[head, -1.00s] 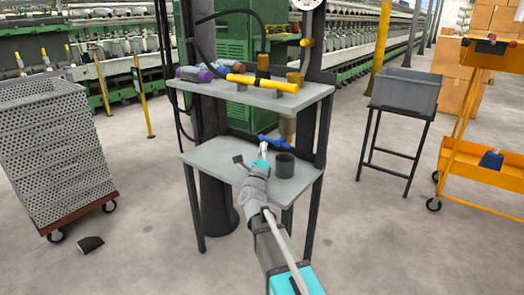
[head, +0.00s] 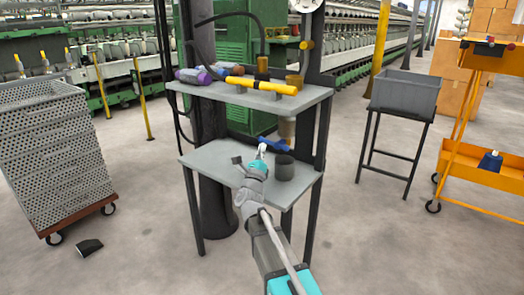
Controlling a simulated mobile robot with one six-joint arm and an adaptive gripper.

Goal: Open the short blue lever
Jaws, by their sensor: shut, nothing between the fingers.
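The short blue lever (head: 275,145) is under the upper shelf of the grey stand, below a tan cylindrical fitting (head: 287,128). It lies roughly crosswise, its right end slightly lower in the picture. My gripper (head: 262,149) is shut and empty at the lever's left part, above the lower shelf. It overlaps the lever's left end in the picture; I cannot tell whether they touch. The finger details are too small to make out.
A dark cup (head: 284,168) stands on the lower shelf (head: 215,157), just right of my gripper. A small grey piece (head: 238,161) is to its left. The upper shelf (head: 305,99) overhangs, carrying a yellow bar (head: 262,85) and purple-ended spools (head: 195,76). Stand legs flank the space.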

